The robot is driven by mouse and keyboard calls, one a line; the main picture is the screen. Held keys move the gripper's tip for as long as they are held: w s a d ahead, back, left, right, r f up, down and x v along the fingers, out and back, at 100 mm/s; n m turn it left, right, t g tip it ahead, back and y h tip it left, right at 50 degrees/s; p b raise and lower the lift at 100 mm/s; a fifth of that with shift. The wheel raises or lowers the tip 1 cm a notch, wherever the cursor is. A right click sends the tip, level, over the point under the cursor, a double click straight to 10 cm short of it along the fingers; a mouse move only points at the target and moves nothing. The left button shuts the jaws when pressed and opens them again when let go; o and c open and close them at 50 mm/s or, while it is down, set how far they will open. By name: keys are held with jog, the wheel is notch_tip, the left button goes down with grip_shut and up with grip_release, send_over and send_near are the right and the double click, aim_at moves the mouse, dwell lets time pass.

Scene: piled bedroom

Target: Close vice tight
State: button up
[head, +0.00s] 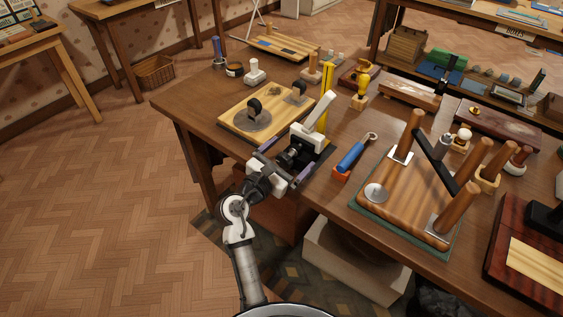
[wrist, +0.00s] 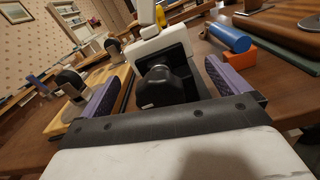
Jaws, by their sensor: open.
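What looks like the vice (head: 309,138), a white and black block, stands at the table's near edge. It also shows in the wrist view (wrist: 158,43). A dark rounded knob or handle (wrist: 160,88) sticks out from its dark front face towards me. My gripper (head: 288,155) is open at this end, with a purple-padded finger on either side of the knob. In the wrist view, my gripper (wrist: 165,80) shows gaps between the knob and both fingers. The vice's jaws are not clear enough to tell how far apart they stand.
A wooden board with a grey disc (head: 245,120) lies left of the vice. A blue-handled tool on an orange block (head: 352,156) stands close on the right. A wooden stand with upright pegs (head: 405,200) is farther right. Open floor (head: 100,220) lies left of the table.

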aim_at(282, 163)
jog(key=shift+p+v, duration=1.05)
jog(key=shift+v, duration=2.35)
